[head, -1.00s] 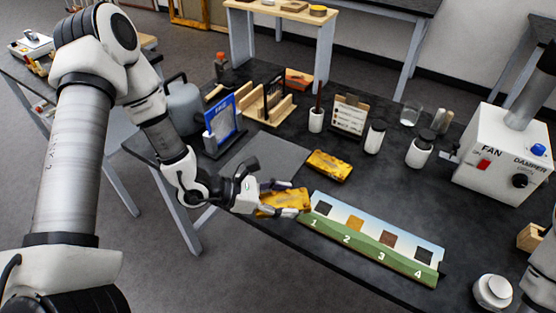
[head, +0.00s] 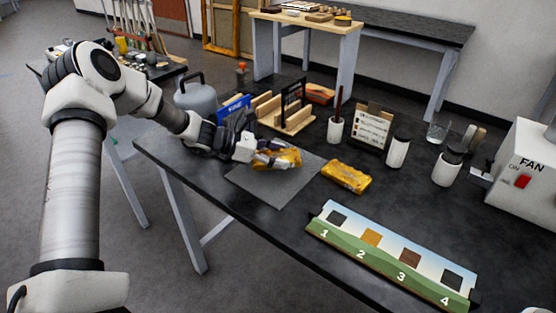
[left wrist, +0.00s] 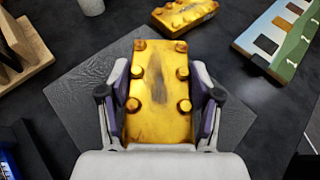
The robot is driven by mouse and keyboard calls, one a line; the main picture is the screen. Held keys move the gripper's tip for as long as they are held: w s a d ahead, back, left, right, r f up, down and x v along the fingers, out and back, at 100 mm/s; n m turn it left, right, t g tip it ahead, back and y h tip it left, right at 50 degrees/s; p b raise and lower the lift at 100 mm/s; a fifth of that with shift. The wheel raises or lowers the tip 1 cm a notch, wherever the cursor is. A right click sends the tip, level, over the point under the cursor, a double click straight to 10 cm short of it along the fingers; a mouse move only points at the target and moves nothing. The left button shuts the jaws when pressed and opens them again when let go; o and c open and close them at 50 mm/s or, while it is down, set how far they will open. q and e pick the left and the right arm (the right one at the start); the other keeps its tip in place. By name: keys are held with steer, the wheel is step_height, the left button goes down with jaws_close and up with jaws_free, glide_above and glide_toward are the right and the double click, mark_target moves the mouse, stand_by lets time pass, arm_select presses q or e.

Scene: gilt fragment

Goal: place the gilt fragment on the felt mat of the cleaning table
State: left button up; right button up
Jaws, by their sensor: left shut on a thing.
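A gilt fragment (head: 284,158), a golden block with round knobs, is held in my left gripper (head: 272,155). In the left wrist view the fragment (left wrist: 158,90) sits between the two fingers, with a dark worn patch on its face. It is over the grey felt mat (head: 262,187) on the dark cleaning table (head: 225,205). The mat (left wrist: 85,85) also shows behind it in the left wrist view. I cannot tell whether the fragment touches the mat. My right gripper is out of view.
A second golden block (head: 346,177) lies right of the mat. A numbered swatch board (head: 385,262) lies near the front edge. Wooden racks (head: 290,118), a card stand (head: 372,128), jars (head: 398,151) and a white fan box (head: 525,170) stand behind and to the right.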

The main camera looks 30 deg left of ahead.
arm_select(q)
steer(key=shift+w+a, duration=0.4)
steer(key=shift+w, duration=0.2)
steer(key=shift+f, duration=0.2)
steer(key=shift+w+d+f, duration=0.1)
steer(key=shift+d+f, duration=0.05)
steer(key=shift+f, duration=0.5)
steer(key=shift+w+d+f, duration=0.1)
steer(key=shift+f, duration=0.5)
steer(key=shift+a+f, duration=0.2)
steer(key=shift+f, duration=0.05)
steer(key=shift+d, duration=0.1)
steer(key=o, duration=0.8)
steer(key=shift+f, duration=0.1)
steer(key=o, duration=0.4)
steer(key=shift+o, duration=0.2)
